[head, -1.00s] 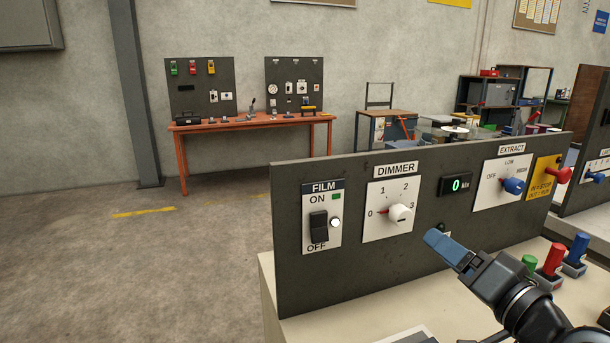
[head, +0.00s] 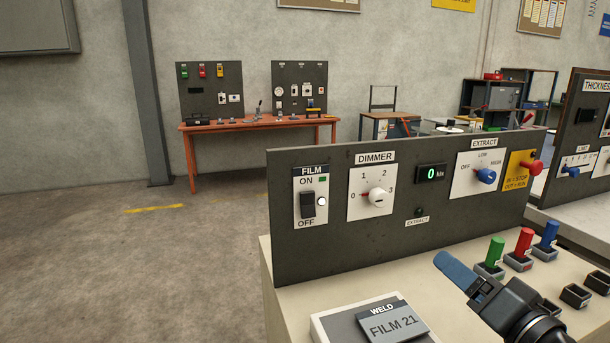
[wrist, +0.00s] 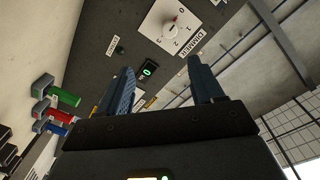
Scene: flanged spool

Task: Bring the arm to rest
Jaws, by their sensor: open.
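My gripper (head: 455,270) is in the head view at lower right, in front of the dark control panel (head: 285,240) and above the pale bench top. In the wrist view my gripper (wrist: 160,85) shows two blue-grey fingers spread apart with nothing between them. The panel carries a film switch (head: 308,204), a white dimmer knob (head: 378,197), a green-lit display (head: 431,174), a blue extract knob (head: 486,176) and a red stop knob (head: 533,167). The fingers appear apart from the panel. The dimmer knob (wrist: 170,30) also shows in the wrist view.
Green (head: 495,251), red (head: 523,242) and blue (head: 551,233) handles stand on the bench right of my gripper. Another panel (head: 575,140) stands at right. An orange table (head: 250,124) is far back; the floor at left is clear.

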